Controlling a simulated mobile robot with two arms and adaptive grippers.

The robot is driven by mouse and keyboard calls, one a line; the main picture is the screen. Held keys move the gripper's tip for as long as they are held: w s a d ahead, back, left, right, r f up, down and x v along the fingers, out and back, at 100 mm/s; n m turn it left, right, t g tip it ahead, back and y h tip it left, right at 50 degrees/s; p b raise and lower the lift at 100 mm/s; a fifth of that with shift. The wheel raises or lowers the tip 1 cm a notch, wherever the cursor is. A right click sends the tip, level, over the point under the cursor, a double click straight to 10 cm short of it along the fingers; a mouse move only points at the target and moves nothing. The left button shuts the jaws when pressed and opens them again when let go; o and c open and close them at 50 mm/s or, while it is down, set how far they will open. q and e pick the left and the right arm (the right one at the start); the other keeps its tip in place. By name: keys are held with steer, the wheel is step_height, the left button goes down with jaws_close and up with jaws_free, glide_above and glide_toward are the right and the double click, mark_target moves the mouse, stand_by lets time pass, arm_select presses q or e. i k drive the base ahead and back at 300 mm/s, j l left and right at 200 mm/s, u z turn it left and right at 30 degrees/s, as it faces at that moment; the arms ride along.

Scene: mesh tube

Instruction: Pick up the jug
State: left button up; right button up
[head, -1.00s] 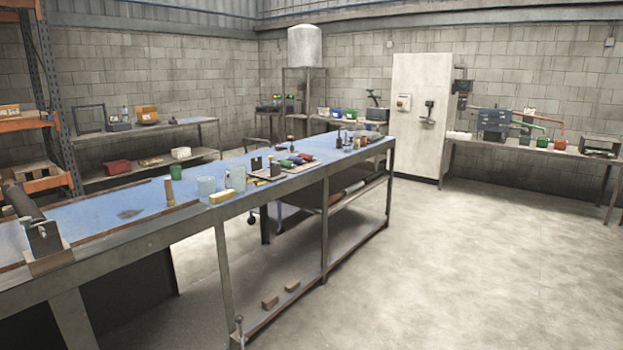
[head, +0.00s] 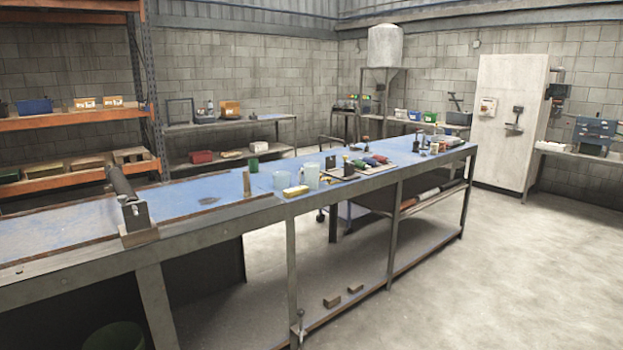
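Two pale, translucent vessels stand upright on the long blue-topped workbench (head: 185,196). One vessel (head: 282,183) is on the left. The other vessel (head: 310,177), a little to the right, looks like the jug, but it is too small to be sure. A yellow block (head: 296,191) lies in front of them near the bench's front edge. A green cup (head: 253,165) stands behind and to the left. Neither of my grippers is in view.
A roller on a bracket (head: 133,207) is mounted on the near left of the bench. A tray of coloured items (head: 366,164) lies right of the vessels. Orange-beamed shelving (head: 75,119) stands at left. The concrete floor (head: 500,270) at right is clear.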

mark_target(312, 170)
steer(key=i+l+z, duration=0.45)
steer(key=i+z, duration=0.15)
steer(key=i, duration=0.2)
steer(key=i+l+z, duration=0.1)
steer(key=i+z, duration=0.15)
steer(key=i, duration=0.2)
steer(key=i+z, duration=0.2)
steer(key=i, duration=1.5)
steer(key=i+l+u, duration=0.15)
steer(key=i+u, duration=0.35)
steer(key=i+l+u, duration=0.3)
steer(key=i+u, duration=0.2)
steer(key=i+l+u, duration=0.5)
